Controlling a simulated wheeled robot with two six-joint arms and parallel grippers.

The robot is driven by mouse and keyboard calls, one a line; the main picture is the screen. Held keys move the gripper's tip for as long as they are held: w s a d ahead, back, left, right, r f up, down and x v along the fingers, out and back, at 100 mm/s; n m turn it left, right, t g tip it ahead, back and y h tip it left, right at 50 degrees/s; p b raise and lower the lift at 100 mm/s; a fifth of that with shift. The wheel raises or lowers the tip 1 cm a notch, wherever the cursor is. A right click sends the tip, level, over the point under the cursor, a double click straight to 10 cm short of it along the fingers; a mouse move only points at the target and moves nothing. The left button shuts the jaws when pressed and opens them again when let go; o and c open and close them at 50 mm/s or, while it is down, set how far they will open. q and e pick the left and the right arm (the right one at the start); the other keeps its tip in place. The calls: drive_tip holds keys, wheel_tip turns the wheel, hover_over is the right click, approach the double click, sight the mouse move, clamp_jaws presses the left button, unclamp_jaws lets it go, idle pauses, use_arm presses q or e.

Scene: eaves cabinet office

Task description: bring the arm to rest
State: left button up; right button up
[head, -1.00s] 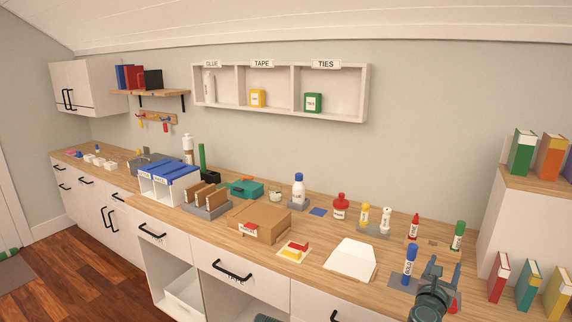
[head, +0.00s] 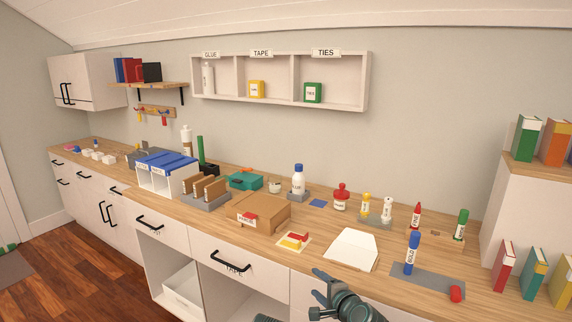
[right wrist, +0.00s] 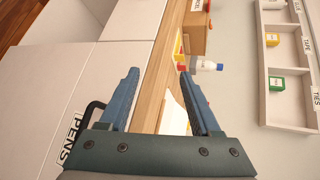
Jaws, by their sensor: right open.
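My right gripper (head: 317,293) is open and empty, low in front of the counter's front edge in the head view. In the right wrist view its two fingers (right wrist: 158,72) are spread apart with nothing held between them; the counter edge and a white sheet-like piece lie beyond. A blue marker (head: 411,254) stands upright on a grey mat (head: 436,280), apart from the gripper. A red cap-like piece (head: 456,294) lies at the mat's right end.
The counter (head: 330,268) holds a cardboard box (head: 262,212), a white wedge-shaped piece (head: 352,249), bottles and markers. Drawer fronts lie below, including one labelled PENS (right wrist: 70,141) near the gripper. A wall shelf (head: 365,82) hangs above. Books stand at the right.

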drive_tip(key=s+a+f+n+g+b, duration=0.2)
drive_tip(key=s+a+f+n+g, duration=0.3)
drive_tip(key=s+a+f+n, duration=0.4)
drive_tip(key=s+d+f+n+g+h+b, duration=0.1)
drive_tip(key=s+d+f+n+g+h, duration=0.25)
drive_tip(key=s+f+n, duration=0.2)
drive_tip(key=s+d+f+n+g+h+b, duration=0.2)
drive_tip(key=s+f+n+g+h, duration=0.1)
drive_tip(key=s+f+n+g, duration=0.3)
wheel_tip(320, 180, up, 20)
drive_tip(key=s+m+t+p, duration=0.1)
drive_tip(key=p, duration=1.8)
drive_tip(key=shift+s+d+f, duration=0.2)
drive_tip(key=shift+d+f, duration=0.05)
drive_tip(key=shift+d, duration=0.05)
